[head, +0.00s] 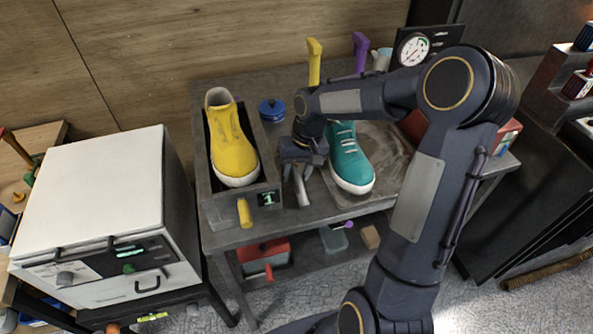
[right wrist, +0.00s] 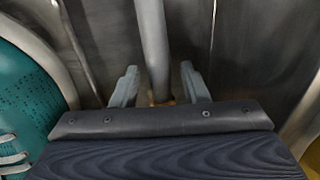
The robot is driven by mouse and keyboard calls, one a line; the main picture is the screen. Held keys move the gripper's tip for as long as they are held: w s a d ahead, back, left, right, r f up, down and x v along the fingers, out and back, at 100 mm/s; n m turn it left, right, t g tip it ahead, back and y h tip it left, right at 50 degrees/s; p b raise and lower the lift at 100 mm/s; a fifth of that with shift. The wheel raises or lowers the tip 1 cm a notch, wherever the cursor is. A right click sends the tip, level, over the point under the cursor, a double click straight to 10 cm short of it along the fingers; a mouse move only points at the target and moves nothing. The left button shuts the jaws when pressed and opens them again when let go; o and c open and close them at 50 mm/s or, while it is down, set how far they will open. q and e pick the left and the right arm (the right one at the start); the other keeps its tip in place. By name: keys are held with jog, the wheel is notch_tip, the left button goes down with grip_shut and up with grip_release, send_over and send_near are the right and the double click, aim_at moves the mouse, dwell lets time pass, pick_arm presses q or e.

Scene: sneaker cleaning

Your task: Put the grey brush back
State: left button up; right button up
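The grey brush shows as a grey handle (head: 302,192) at the front of the workbench, between the yellow sneaker's tray and the teal sneaker (head: 348,158). My right gripper (head: 302,172) is over the handle, pointing down. In the right wrist view the grey handle (right wrist: 152,45) runs between the two fingers of my right gripper (right wrist: 160,88), with a visible gap on each side, so the gripper is open around it. The handle's near end looks orange-brown. The bristles are hidden. My left gripper is not in view.
A yellow sneaker (head: 231,145) sits in a dark tray (head: 205,190) to the left. A yellow handle (head: 314,62) and a purple handle (head: 360,52) stand upright at the back. A blue-lidded jar (head: 271,110) and a gauge (head: 414,49) are also behind. A white-topped cabinet (head: 95,190) stands left.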

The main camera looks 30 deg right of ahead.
notch_tip(320, 180, up, 12)
jog(key=d, duration=0.2)
jog(key=s+a+t, duration=0.2)
jog(key=s+a, duration=0.2)
jog(key=s, duration=0.7)
jog(key=s+a+f+n+t+y, duration=0.1)
jog(key=s+a+t, duration=0.2)
jog(key=s, duration=0.7)
jog(key=shift+s+a+f+y, duration=0.3)
jog(key=shift+s+a, duration=0.1)
jog(key=shift+a, duration=0.8)
